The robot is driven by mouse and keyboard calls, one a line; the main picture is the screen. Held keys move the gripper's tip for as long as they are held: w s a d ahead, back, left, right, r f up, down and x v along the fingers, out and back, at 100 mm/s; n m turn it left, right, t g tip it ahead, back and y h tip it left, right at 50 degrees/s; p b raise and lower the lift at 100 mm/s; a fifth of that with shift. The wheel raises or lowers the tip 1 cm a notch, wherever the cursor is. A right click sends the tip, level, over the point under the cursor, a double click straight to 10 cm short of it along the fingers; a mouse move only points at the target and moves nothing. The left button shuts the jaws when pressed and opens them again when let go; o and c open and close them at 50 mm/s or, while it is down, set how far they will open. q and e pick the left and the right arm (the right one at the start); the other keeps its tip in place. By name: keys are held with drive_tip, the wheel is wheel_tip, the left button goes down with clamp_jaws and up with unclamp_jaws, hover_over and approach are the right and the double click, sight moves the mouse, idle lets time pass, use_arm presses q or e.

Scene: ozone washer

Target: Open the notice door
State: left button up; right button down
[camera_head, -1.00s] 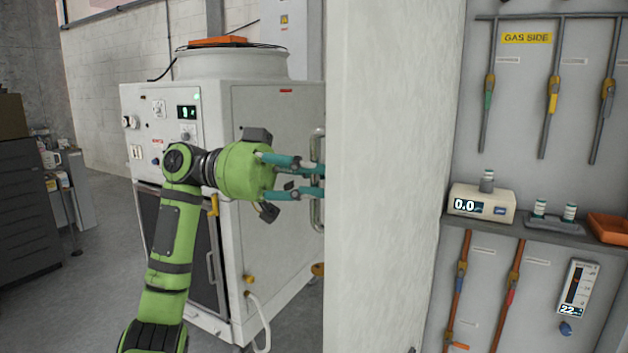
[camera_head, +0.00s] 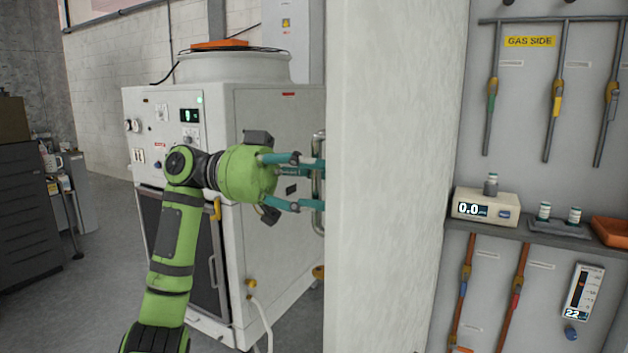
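A tall white panel (camera_head: 390,180) fills the middle of the view; I cannot tell for sure whether it is the notice door, as no notice shows on it. A vertical silver bar handle (camera_head: 318,145) stands at its left edge. My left gripper (camera_head: 318,184) reaches right to this handle, its teal fingers spread apart, one above the other. The fingertips end at the panel's left edge and may be partly hidden by it. I cannot tell whether they touch the handle. My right gripper is not in view.
A white machine (camera_head: 275,130) with a control panel stands behind my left arm. At right, a shelf (camera_head: 545,240) carries a meter (camera_head: 485,207) and an orange tray (camera_head: 612,232) below pipes. A dark drawer cabinet (camera_head: 25,215) stands at far left. Floor between is clear.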

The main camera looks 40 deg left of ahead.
use_arm(q)
drive_tip(key=v, duration=1.2)
